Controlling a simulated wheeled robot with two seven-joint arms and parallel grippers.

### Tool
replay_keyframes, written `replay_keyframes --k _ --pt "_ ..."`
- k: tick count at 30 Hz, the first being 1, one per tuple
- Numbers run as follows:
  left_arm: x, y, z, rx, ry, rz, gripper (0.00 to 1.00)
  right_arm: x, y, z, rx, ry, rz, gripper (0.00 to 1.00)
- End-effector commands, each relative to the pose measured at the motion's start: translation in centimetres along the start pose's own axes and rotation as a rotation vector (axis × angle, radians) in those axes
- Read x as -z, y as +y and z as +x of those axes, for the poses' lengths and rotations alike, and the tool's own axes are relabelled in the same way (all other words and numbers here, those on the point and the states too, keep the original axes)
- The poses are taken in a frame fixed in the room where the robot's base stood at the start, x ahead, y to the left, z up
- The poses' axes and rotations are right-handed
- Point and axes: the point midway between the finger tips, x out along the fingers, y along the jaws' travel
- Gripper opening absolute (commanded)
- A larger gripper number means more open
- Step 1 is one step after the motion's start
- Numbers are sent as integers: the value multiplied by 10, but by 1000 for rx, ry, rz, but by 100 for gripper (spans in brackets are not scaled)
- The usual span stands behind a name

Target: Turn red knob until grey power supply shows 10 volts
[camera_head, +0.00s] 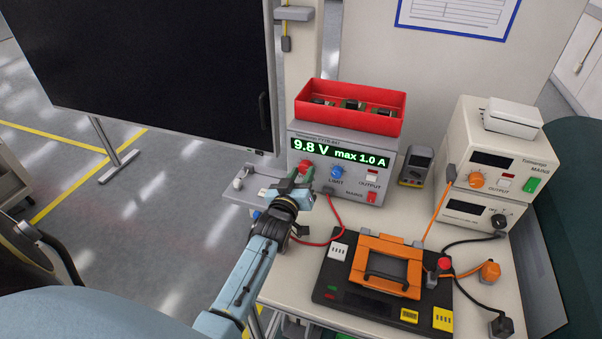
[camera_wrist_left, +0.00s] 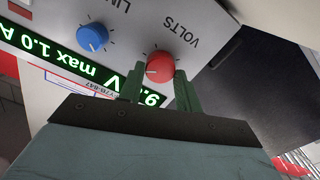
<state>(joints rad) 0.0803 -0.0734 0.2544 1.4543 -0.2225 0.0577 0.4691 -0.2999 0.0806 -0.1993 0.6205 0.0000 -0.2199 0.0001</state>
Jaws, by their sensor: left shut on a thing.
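The grey power supply (camera_head: 352,185) stands at the back left of the bench. Its green display (camera_head: 340,150) reads 9.8 V and max 1.0 A. The red knob (camera_head: 305,166) sits under the display at the left of the front panel; it also shows in the left wrist view (camera_wrist_left: 160,66) under the word VOLTS. My left gripper (camera_head: 302,178) is shut on the red knob, with one green finger (camera_wrist_left: 158,84) on each side of it. The wrist view cuts off part of the display. My right gripper is not in view.
A blue knob (camera_head: 337,172) is just right of the red one. A red bin (camera_head: 350,107) with parts stands on the supply. A red cable (camera_head: 333,225) hangs below. An orange case (camera_head: 385,266) on a black board, a meter (camera_head: 415,166) and a cream supply (camera_head: 492,155) stand to the right.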

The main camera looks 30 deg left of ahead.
Motion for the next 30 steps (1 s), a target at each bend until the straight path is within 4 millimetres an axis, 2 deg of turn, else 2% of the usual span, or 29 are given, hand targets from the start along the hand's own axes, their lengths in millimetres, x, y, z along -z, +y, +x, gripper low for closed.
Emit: replay_keyframes --k 11,12,16,26,30 --pt "-2 0 0 1 -3 40 11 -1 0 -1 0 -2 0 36" --pt "-2 0 0 1 -3 40 38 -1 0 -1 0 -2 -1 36" --pt "-1 0 0 1 -2 39 55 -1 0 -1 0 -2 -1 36" --pt "-1 0 -2 0 -1 39 56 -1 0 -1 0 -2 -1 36" --pt "-2 0 -15 1 -3 40 56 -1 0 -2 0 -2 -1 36"
